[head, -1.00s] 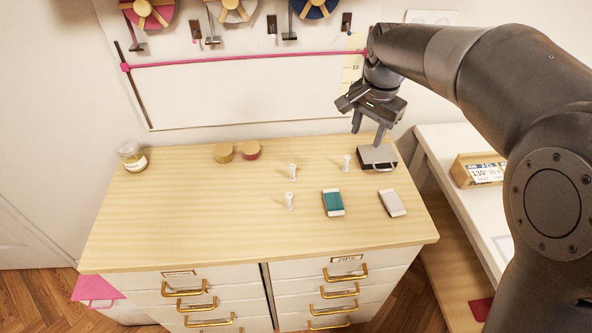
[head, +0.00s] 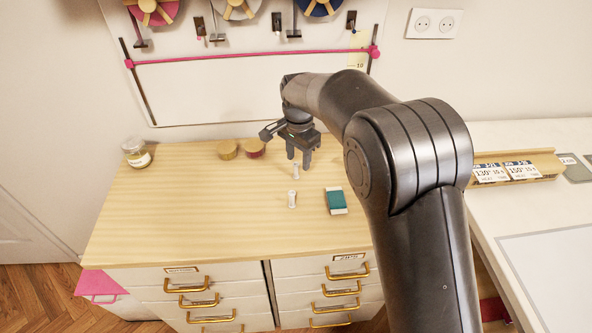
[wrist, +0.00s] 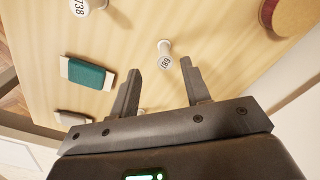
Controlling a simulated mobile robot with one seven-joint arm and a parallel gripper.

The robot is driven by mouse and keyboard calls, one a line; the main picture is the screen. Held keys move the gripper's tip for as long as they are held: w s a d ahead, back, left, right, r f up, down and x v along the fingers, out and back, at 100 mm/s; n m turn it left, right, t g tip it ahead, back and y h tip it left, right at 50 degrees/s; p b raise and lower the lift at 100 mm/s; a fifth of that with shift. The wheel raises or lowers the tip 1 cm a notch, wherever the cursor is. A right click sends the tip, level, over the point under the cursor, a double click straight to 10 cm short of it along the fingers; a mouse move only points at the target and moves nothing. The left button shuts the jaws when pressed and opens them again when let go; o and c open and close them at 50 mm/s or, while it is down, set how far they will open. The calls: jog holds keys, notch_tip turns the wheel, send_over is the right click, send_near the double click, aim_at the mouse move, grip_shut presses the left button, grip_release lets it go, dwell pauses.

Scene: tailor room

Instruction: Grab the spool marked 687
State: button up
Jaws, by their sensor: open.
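The white spool (head: 296,173) whose label reads like 687 upside down stands upright on the wooden dresser top. In the wrist view this spool (wrist: 165,59) lies just beyond the gap between my fingertips. My gripper (head: 299,163) is open, pointing down above and close to it in the head view; its fingers also show in the wrist view (wrist: 163,78), with nothing between them. A second white spool (head: 292,199), marked 738 in the wrist view (wrist: 80,7), stands nearer the front. A third spool is mostly hidden by my gripper at the lower middle of the wrist view.
A teal fabric piece (head: 336,201) lies to the right of the spools. Two round lidded tins, one tan (head: 228,150) and one red-sided (head: 255,148), and a glass jar (head: 136,152) stand toward the back. The dresser's left half (head: 180,210) is clear.

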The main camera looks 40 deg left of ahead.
aim_at(296, 168)
jog(key=f, duration=0.5)
jog(key=shift+a+f, duration=0.1)
jog(key=shift+a, duration=0.25)
grip_shut()
